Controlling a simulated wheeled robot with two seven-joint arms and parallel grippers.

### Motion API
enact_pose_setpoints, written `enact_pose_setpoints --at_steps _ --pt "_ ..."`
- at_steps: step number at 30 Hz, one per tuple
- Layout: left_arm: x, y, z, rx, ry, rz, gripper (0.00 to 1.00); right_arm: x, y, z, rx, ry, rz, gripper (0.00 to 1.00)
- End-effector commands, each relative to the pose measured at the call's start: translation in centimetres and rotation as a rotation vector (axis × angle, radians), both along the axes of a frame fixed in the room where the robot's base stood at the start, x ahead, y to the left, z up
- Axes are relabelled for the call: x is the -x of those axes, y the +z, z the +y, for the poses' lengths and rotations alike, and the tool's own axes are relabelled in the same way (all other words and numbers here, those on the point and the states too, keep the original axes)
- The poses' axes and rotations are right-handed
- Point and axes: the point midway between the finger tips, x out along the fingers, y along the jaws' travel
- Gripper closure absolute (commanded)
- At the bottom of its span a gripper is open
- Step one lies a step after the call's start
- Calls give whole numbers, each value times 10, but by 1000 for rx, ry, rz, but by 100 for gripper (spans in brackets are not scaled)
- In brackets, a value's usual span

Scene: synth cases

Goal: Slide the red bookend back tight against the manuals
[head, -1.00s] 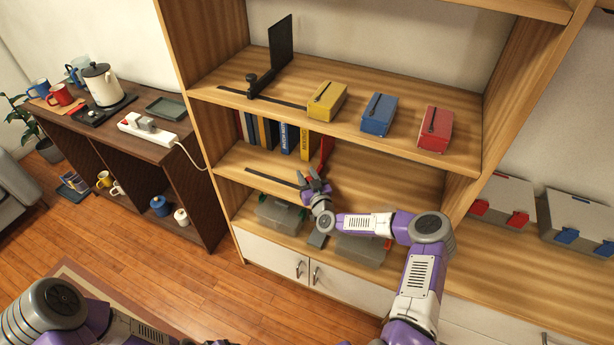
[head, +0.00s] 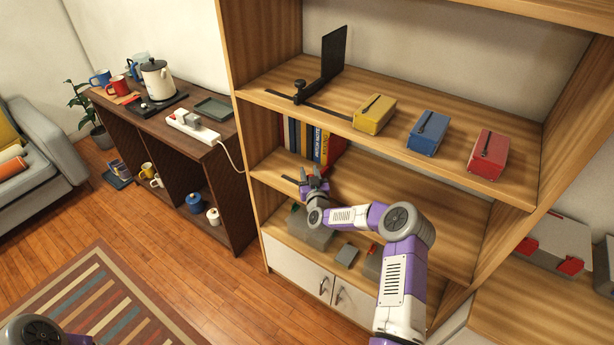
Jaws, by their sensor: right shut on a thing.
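The red bookend (head: 339,152) stands upright on the middle shelf, at the right end of the row of manuals (head: 308,140). Its plate appears right beside the yellow manual (head: 325,147); I cannot tell whether they touch. My right gripper (head: 313,174) is at the front of that shelf, below and in front of the manuals. It is shut on the front part of the red bookend, which the fingers mostly hide. A dark rail (head: 291,179) runs along the shelf front to the left of the gripper. My left gripper is out of view.
The shelf above holds a black bookend (head: 333,55) and yellow (head: 374,115), blue (head: 428,133) and red (head: 488,154) boxes. Grey bins (head: 311,233) stand on the shelf below. The middle shelf is clear to the right of the red bookend, behind my arm.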

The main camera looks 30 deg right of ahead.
Motion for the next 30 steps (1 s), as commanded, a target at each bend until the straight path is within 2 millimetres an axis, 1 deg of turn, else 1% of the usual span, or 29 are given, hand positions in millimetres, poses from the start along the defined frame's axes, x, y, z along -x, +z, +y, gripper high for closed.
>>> enact_pose_setpoints --at_steps 2,3,6,14,17,20,30 --pt "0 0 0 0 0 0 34 0 -1 1 -3 1 2 100" --pt "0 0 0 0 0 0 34 -1 -1 1 -3 1 2 57" --pt "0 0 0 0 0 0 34 -1 -1 2 -2 3 2 44" --pt "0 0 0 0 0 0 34 -1 0 2 -1 2 1 44" --pt "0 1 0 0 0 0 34 3 0 3 -1 3 2 44" --pt "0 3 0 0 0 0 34 12 0 6 -1 4 2 44" --pt "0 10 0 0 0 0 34 57 0 21 -1 3 3 44"
